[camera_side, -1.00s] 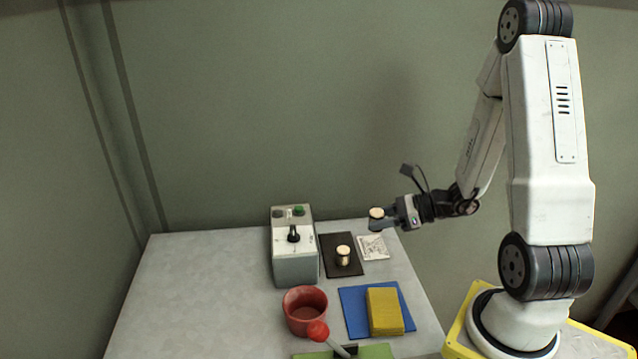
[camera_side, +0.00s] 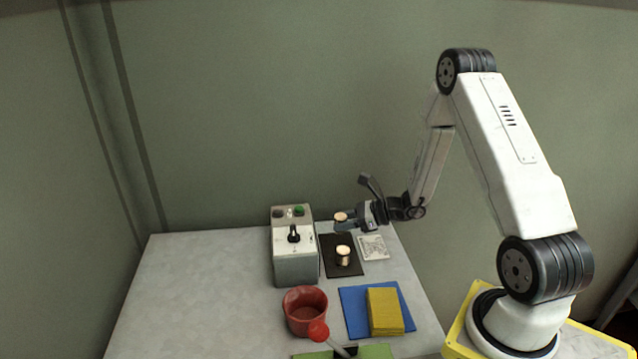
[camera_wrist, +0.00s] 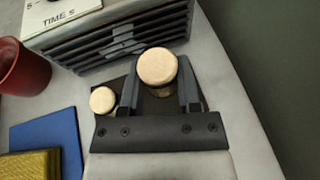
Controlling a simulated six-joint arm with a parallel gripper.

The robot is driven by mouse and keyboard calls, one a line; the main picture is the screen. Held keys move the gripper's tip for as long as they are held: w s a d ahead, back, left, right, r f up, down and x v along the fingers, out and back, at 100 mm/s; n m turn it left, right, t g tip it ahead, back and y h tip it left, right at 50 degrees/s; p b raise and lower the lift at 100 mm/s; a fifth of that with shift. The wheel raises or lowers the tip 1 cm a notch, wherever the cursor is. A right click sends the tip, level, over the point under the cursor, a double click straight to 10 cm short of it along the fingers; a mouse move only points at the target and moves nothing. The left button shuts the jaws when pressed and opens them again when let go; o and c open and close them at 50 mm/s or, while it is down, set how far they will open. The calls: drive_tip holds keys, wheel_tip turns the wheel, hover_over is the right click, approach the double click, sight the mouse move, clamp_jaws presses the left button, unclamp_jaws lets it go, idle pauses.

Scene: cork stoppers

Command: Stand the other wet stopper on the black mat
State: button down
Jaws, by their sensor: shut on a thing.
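My gripper (camera_side: 350,220) is shut on a cork stopper (camera_side: 341,217) with a pale round top, held upright over the far part of the black mat (camera_side: 351,268). In the wrist view the held stopper (camera_wrist: 158,67) sits between the two fingers (camera_wrist: 160,92). A second stopper (camera_side: 343,254) stands upright on the black mat, nearer the side camera than the held one. It also shows in the wrist view (camera_wrist: 103,100), just left of the fingers. Most of the mat is hidden in the wrist view. I cannot tell from the frames whether either stopper is wet.
A grey box with a dial (camera_side: 293,262) stands left of the mat. A white printed card (camera_side: 373,247) lies to its right. The left table is clear.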

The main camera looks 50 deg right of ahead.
sight(340, 242)
drive_tip(key=shift+w+f, duration=0.25)
drive_tip(key=shift+f, duration=0.05)
drive_tip(key=shift+w+f, duration=0.1)
drive_tip(key=shift+f, duration=0.05)
drive_tip(key=shift+w+d+f, duration=0.1)
drive_tip(key=shift+w+f, duration=0.05)
drive_tip(key=shift+f, duration=1.55)
drive_tip(key=shift+f, duration=0.15)
drive_tip(key=shift+c, duration=1.6)
unclamp_jaws()
